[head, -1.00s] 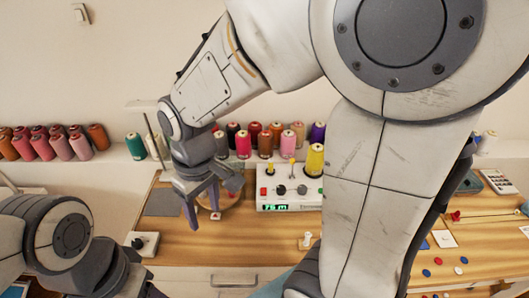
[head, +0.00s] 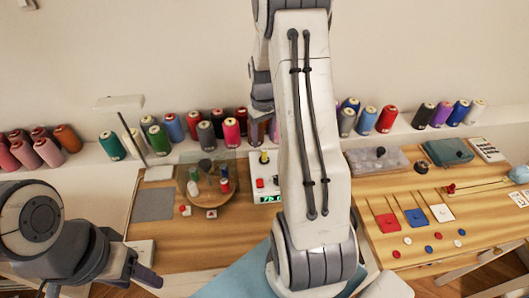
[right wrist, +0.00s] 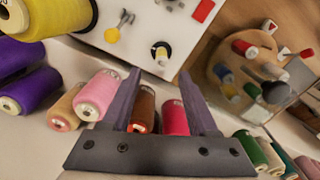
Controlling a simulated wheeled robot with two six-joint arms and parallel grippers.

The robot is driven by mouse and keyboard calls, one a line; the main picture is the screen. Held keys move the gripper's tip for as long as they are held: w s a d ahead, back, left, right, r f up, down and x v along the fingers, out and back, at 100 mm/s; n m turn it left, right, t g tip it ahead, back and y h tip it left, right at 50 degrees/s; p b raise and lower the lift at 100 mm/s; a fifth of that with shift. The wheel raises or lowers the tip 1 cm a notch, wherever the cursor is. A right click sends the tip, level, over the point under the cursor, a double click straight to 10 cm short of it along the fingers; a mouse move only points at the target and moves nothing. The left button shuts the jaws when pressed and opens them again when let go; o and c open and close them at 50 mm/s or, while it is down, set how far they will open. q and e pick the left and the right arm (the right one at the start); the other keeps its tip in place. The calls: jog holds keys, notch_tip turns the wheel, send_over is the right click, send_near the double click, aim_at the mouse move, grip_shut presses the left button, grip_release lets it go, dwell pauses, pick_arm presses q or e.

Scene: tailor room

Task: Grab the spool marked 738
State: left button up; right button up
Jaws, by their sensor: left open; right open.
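Many thread spools stand along the back ledge; no number is legible, so I cannot tell which is marked 738. In the right wrist view my right gripper (right wrist: 160,95) is open and empty. A rust-brown spool (right wrist: 143,108) and a crimson spool (right wrist: 174,118) show between its fingers; a pink spool (right wrist: 97,95) is just left of them. In the head view my right arm covers the middle of the ledge, and its fingertips are hidden. My left gripper (head: 140,272) is open at the lower left, by the table's front edge, away from the spools.
Colored cards (head: 388,223) and buttons lie at right. A lamp (head: 120,103) rises at the left.

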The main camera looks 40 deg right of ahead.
aim_at(264, 149)
jog(key=f, duration=0.1)
jog(key=f+p, duration=0.1)
jog(key=f, duration=0.2)
jog(key=shift+s+a+f, duration=0.15)
jog(key=shift+s+a, duration=0.05)
jog(key=shift+s, duration=0.1)
jog(key=shift+f, duration=0.55)
grip_shut()
